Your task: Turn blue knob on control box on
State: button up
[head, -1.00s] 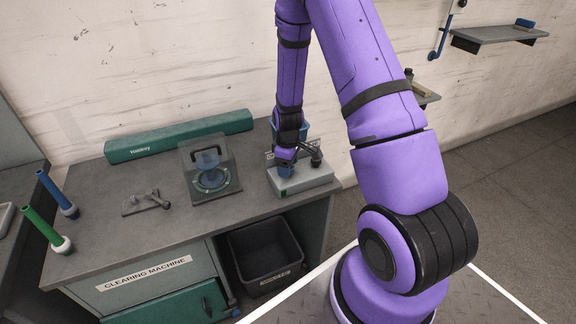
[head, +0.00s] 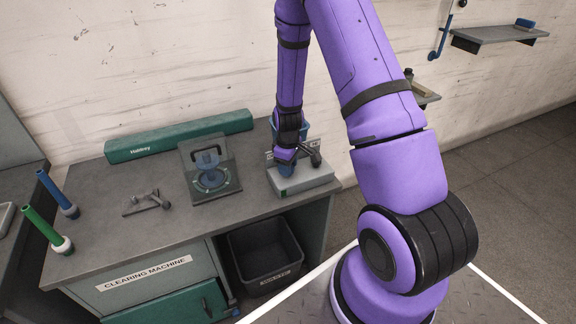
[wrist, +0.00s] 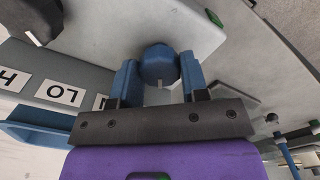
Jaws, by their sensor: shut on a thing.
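The blue knob (wrist: 158,63) sits on the pale grey face of the control box (wrist: 95,30) in the wrist view. A small white mark shows at its lower edge, pointing toward my gripper's palm. My gripper (wrist: 159,72) is shut on the knob, with one blue finger on each side of it. In the head view, my gripper (head: 286,169) points down onto the left part of the control box (head: 308,183). The knob is hidden there by the fingers.
A dark handle (head: 314,157) stands on the control box right of my gripper. A device with a raised panel (head: 203,148) and a blue part (head: 208,165) stands to the left. A green long box (head: 180,136) lies along the wall. A black bin (head: 264,252) is below.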

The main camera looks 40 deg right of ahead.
jog(key=m, duration=1.2)
jog(key=shift+m, duration=0.4)
dwell(0.4)
jog(key=o, duration=0.9)
jog(key=shift+o, duration=0.2)
notch_tip(320, 180, up, 11)
dwell(0.3)
